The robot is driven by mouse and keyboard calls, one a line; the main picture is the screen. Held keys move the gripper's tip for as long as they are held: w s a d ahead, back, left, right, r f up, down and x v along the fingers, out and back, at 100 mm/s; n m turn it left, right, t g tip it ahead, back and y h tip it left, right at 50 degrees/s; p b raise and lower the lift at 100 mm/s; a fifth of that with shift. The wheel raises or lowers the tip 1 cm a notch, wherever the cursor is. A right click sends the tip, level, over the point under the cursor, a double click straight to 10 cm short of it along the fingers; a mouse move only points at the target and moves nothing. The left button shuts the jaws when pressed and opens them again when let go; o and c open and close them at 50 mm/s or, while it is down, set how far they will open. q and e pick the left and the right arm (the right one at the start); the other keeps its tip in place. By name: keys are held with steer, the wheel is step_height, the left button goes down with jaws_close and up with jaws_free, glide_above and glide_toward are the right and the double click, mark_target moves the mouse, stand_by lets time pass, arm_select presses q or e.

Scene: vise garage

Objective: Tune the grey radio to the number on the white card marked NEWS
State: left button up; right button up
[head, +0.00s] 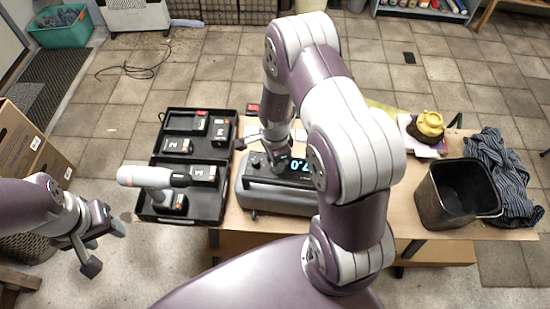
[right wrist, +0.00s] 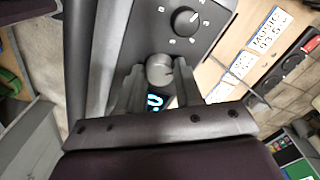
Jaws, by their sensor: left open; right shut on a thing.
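My right gripper (head: 272,163) reaches down onto the radio's top panel. In the right wrist view it is shut on a silver knob (right wrist: 160,70). A black pointer knob (right wrist: 187,22) sits beside it. A white card (right wrist: 268,32) reads MUSIC 93.5; another white card (right wrist: 236,72) is partly hidden and unreadable. I cannot make out NEWS. My left gripper (head: 101,247) is open and empty, left of the bench.
A black open tool case (head: 205,205) with a white drill (head: 147,178) and several batteries lies left of the radio. On the right are a dark bin (head: 428,205), a striped cloth (head: 505,175) and a yellow object (head: 428,125).

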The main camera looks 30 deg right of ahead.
steer(key=shift+m, duration=0.6)
steer(key=o, duration=1)
steer(key=shift+o, duration=0.2)
step_height(320, 180, up, 13)
steer(key=shift+f+b, duration=0.15)
steer(key=shift+b, duration=0.15)
